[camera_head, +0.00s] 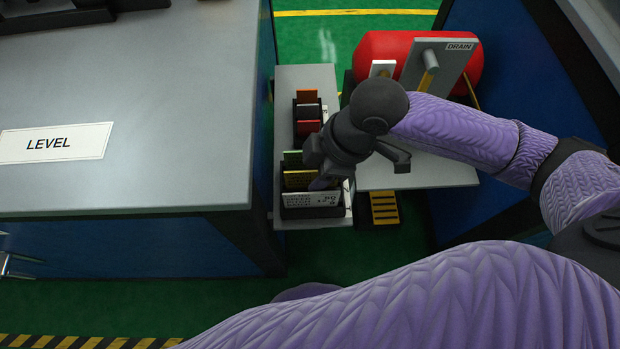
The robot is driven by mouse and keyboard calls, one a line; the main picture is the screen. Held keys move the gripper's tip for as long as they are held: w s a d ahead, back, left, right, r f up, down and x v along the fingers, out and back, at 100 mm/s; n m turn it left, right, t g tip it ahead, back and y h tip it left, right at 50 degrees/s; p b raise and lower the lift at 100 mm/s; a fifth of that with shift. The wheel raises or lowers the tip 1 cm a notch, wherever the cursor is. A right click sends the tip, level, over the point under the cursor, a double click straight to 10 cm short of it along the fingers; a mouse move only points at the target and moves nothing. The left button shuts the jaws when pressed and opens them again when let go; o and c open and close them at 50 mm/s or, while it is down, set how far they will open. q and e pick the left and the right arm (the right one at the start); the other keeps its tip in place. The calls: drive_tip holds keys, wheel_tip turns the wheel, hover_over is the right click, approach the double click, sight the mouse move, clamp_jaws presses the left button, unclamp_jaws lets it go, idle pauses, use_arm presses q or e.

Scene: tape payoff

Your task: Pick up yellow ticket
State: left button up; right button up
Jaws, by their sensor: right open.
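The yellow ticket (298,179) stands upright in the front slots of a narrow dark rack on a grey shelf. A green ticket (292,158) stands just behind it, and a white printed card (312,199) is in front of it. My right gripper (352,166) is open, over the right side of the rack. One finger is close to the right end of the yellow ticket and partly hides it; I cannot tell whether they touch. The other finger is farther right, over the grey plate. My left gripper is not in view.
An orange ticket (306,96) and a red ticket (308,127) stand in the rear rack. A grey bench marked LEVEL (150,175) rises close on the left. A red tank (385,48) with a DRAIN plate (440,68) is behind my right arm.

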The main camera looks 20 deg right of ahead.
drive_tip(key=shift+b+x, duration=0.35)
drive_tip(key=shift+x, duration=0.85)
drive_tip(key=shift+r, duration=0.15)
clamp_jaws()
drive_tip(key=shift+d, duration=0.1)
